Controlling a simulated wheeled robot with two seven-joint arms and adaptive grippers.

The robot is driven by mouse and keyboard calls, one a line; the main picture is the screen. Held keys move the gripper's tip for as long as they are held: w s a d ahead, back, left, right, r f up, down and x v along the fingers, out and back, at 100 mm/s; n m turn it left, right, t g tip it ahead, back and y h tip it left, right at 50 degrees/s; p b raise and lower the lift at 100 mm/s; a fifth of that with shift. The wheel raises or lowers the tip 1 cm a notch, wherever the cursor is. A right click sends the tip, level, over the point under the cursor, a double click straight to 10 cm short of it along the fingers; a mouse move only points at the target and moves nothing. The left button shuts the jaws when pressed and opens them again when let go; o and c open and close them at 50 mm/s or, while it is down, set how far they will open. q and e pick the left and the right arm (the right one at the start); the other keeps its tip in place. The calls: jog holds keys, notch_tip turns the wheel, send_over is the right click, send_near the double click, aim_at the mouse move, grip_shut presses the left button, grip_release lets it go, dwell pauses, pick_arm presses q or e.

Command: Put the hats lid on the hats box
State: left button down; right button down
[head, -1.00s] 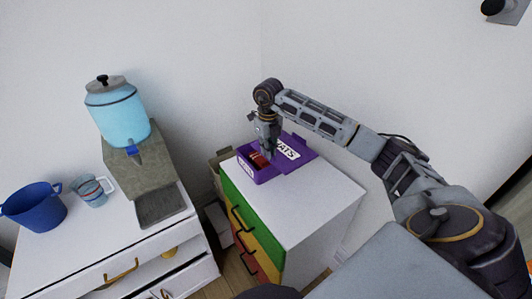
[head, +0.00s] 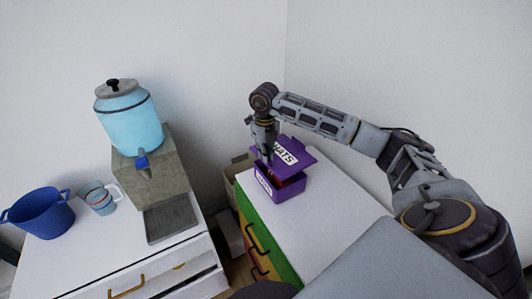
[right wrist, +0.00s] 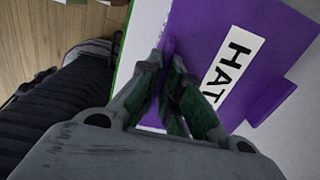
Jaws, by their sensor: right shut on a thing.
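The purple hats box (head: 279,194) stands open on the white top of a coloured drawer chest, with something red inside. The purple hats lid (head: 301,157), with a white "HATS" label, is tilted above the box's back part and leaves its front open. In the right wrist view the lid (right wrist: 197,32) fills the upper middle. My right gripper (head: 267,160) is shut on the lid's left edge; its fingers (right wrist: 170,75) pinch that edge in the wrist view. Whether the lid touches the box is unclear. My left gripper is not in view.
The drawer chest (head: 325,210) has free white top right of the box. A white cabinet (head: 100,245) at left holds a blue pot (head: 42,215), a cup (head: 99,198) and a blue drink dispenser (head: 128,118) on a stone stand. White walls stand behind.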

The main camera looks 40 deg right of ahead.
jog(key=shift+w+a, duration=0.2)
jog(key=shift+w, duration=0.3)
jog(key=shift+w+m, duration=0.1)
jog(key=shift+m, duration=0.2)
jog(key=shift+s+a+r, duration=0.1)
jog(key=shift+s+a, duration=0.05)
jog(key=shift+s, duration=0.05)
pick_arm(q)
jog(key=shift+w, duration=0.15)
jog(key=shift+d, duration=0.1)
pick_arm(e)
jog(key=shift+w, duration=0.1)
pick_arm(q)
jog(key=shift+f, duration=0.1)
